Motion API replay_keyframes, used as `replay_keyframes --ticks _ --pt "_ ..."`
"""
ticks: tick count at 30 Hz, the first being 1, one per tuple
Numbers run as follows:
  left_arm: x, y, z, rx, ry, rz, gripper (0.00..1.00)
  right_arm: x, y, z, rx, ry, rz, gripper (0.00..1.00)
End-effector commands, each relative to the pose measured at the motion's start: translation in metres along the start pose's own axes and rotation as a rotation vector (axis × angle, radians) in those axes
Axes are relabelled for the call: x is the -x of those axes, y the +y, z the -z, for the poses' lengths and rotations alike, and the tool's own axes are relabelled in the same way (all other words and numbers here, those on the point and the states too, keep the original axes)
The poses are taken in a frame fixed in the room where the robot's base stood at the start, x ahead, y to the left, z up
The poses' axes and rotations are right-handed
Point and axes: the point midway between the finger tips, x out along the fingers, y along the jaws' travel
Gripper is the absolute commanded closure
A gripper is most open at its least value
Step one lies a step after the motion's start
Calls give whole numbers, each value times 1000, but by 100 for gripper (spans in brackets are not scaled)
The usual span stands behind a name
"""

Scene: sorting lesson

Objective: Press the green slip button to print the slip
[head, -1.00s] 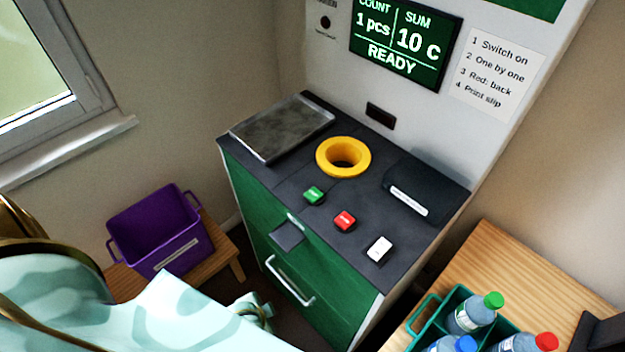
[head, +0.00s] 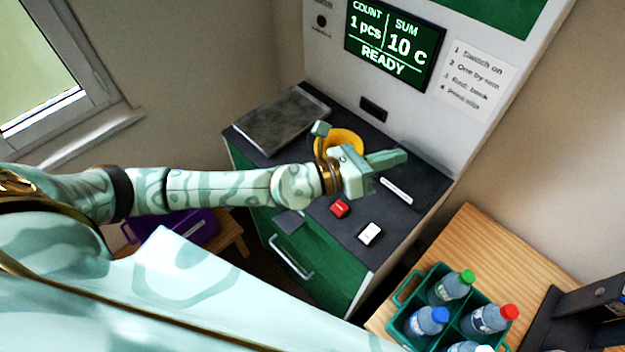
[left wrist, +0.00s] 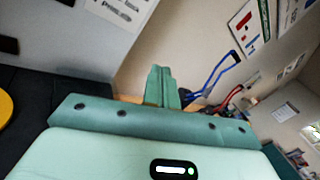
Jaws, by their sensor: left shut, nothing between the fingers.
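The green slip button is hidden in the head view behind my left arm. The machine's dark top (head: 345,238) holds the red button (head: 340,208) and a white switch (head: 370,233), both visible just below my wrist. My left gripper (head: 400,157) is shut and empty. It is above the machine top, right of the yellow ring (head: 345,138), pointing right, and partly covers that ring. In the left wrist view its closed fingers (left wrist: 161,86) point away toward the room. The screen (head: 390,45) reads 1 pcs, 10 c, READY.
A teal crate (head: 397,303) with several capped bottles stands on the wooden table (head: 480,235) at right. A grey plate (head: 283,118) lies on the machine's left end. A purple bin (head: 200,226) is partly behind my arm. The machine's upright panel stands behind the gripper.

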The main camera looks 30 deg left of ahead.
Motion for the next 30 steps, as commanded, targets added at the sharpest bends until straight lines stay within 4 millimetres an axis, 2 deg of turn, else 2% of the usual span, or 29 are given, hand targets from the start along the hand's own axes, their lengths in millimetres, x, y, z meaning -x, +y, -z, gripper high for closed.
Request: replay_keyframes --ticks 1,3,6,9,12,17,30 --pt "9 19 13 -273 164 62 100 5 0 1 0 0 0 48" --pt "32 54 36 -562 371 114 100 7 0 1 0 0 0 48" --pt "63 100 48 -808 572 132 100 9 1 1 0 0 0 48" --pt "89 137 49 -960 710 128 100 10 1 2 0 1 0 48" --pt "107 161 46 -1052 798 120 100 10 0 2 0 1 0 48" --pt "119 176 44 -1107 856 113 100 11 0 1 0 0 0 48" --pt "119 177 47 -1108 858 114 100 8 0 1 0 0 0 48"
